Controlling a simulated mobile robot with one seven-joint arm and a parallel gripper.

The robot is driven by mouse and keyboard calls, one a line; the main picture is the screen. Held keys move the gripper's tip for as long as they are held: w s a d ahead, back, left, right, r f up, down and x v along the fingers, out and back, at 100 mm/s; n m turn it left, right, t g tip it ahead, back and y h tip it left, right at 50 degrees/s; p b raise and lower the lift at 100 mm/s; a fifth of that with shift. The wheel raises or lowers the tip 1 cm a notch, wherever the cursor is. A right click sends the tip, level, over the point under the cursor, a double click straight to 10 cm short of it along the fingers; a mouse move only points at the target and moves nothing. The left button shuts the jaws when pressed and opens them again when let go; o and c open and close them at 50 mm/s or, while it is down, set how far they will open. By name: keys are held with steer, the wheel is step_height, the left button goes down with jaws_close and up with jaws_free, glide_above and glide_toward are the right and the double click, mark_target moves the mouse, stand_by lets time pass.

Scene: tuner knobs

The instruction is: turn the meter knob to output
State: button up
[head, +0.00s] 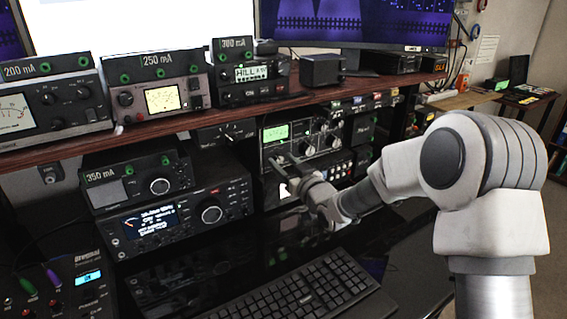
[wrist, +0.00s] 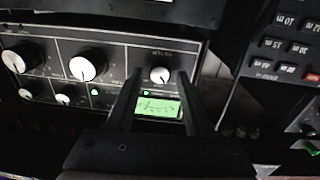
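The tuner (head: 335,142) is a dark-faced box on the shelf below the long wooden board, with a lit green meter (head: 276,133). In the wrist view the tuner face (wrist: 118,62) appears upside down, with the green meter (wrist: 157,108) low between my fingers. A small white-faced knob (wrist: 160,75) beside the meter sits between the fingertips; its label is too blurred to read, and I cannot tell its pointer setting. My gripper (head: 284,163) is in front of the tuner's lower left. In the wrist view my gripper (wrist: 159,80) is open, one finger on each side of the knob; contact is unclear.
Larger white knobs (wrist: 88,65) and smaller ones are on the same panel. A radio (head: 212,213) stands left of the tuner. A keyboard (head: 300,290) lies on the glossy desk below my arm. Meter boxes (head: 165,85) line the wooden shelf above.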

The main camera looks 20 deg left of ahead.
jaws_close()
steer(key=shift+m, duration=0.4)
steer(key=m, duration=0.3)
steer(key=shift+d+m, duration=0.1)
steer(key=shift+m, duration=0.2)
steer(key=m+p, duration=0.1)
steer(key=m, duration=0.2)
steer(key=shift+w+m, duration=0.1)
steer(key=shift+m, duration=0.2)
steer(key=m+p, duration=0.1)
steer(key=m, duration=0.3)
steer(key=shift+m+g+p, duration=0.3)
steer(key=shift+m+p, duration=0.2)
steer(key=shift+m, duration=1.2)
